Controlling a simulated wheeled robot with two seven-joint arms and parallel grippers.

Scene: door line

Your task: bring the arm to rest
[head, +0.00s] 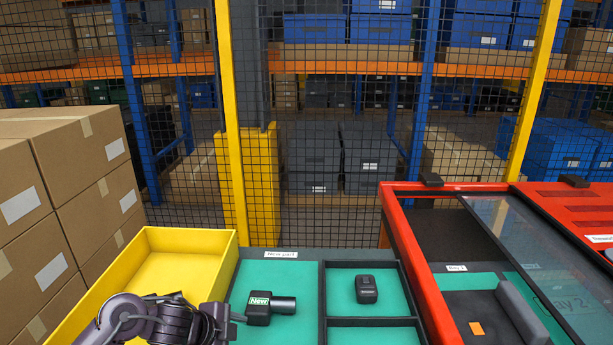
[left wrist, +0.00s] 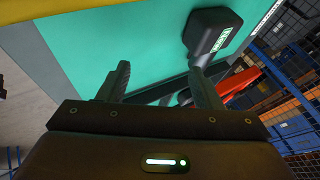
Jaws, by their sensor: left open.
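My left arm comes in at the bottom left of the head view, over the front of the yellow bin. My left gripper (left wrist: 160,82) is open in the left wrist view, with nothing between its two fingers. In the head view it sits low, just left of a black part (head: 259,309) with a "New" label and a short cylinder on its right. That part lies on a teal mat (head: 250,275) under a "New part" label. It also shows in the left wrist view (left wrist: 210,32), beyond the fingers and apart from them. My right gripper is not in view.
A yellow bin (head: 232,257) stands at the left, its visible floor empty. A small black device (head: 366,289) sits in a teal compartment. A red-framed cabinet (head: 404,240) with "Bay 1" and a glass panel stands right. Cartons (head: 90,175) are stacked left; a mesh fence is behind.

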